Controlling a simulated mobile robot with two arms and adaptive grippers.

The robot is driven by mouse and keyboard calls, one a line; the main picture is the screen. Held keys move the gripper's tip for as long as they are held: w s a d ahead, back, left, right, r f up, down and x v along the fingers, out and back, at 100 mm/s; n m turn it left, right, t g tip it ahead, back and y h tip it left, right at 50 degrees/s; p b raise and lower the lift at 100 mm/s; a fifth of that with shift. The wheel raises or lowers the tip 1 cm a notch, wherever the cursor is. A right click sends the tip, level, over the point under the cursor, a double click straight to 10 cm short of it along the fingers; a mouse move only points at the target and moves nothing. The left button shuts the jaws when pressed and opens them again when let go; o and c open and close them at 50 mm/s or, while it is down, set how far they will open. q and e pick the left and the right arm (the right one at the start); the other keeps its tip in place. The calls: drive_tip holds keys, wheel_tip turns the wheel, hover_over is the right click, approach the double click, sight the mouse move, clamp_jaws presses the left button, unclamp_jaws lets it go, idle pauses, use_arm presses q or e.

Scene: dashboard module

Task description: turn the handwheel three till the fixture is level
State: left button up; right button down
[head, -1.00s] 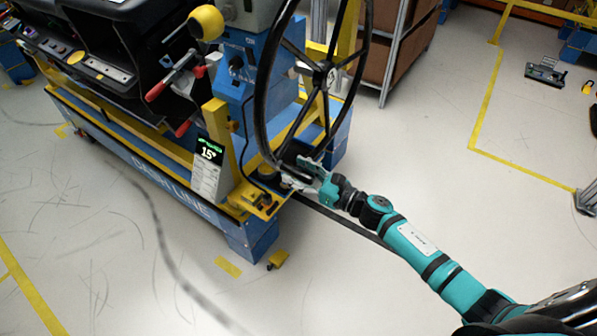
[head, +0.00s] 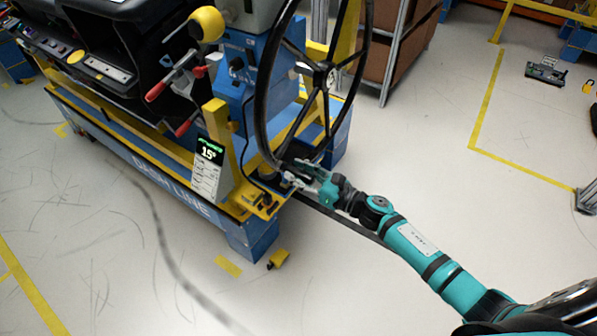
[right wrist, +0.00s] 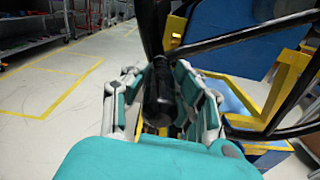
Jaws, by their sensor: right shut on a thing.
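The large black handwheel (head: 324,76) stands upright at the near end of the fixture. Its spokes and rim also show in the right wrist view (right wrist: 262,32). My right gripper (head: 294,176) is at the bottom of the wheel, its fingers on either side of a dark cylindrical grip (right wrist: 160,97), shut on it. The fixture (head: 118,45) carries a black dashboard module on a blue and yellow frame. My left gripper is not in view.
A yellow ball-ended part (head: 207,23) and red-handled clamps (head: 155,92) sit beside the wheel. A shelf with brown boxes (head: 392,45) stands behind it.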

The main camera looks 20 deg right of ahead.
wheel_tip(320, 180, up, 14)
drive_tip(key=s+a+m+p, duration=0.2)
drive_tip(key=m+p, duration=0.3)
drive_tip(key=p, duration=0.6)
drive_tip(key=shift+a+m+p, duration=0.35)
drive_tip(key=shift+m+p, duration=0.05)
drive_tip(key=shift+f, duration=0.15)
drive_tip(key=c, duration=1.1)
unclamp_jaws()
drive_tip(key=shift+o, duration=0.2)
drive_tip(key=v, duration=1.2)
drive_tip(key=shift+d, duration=0.1)
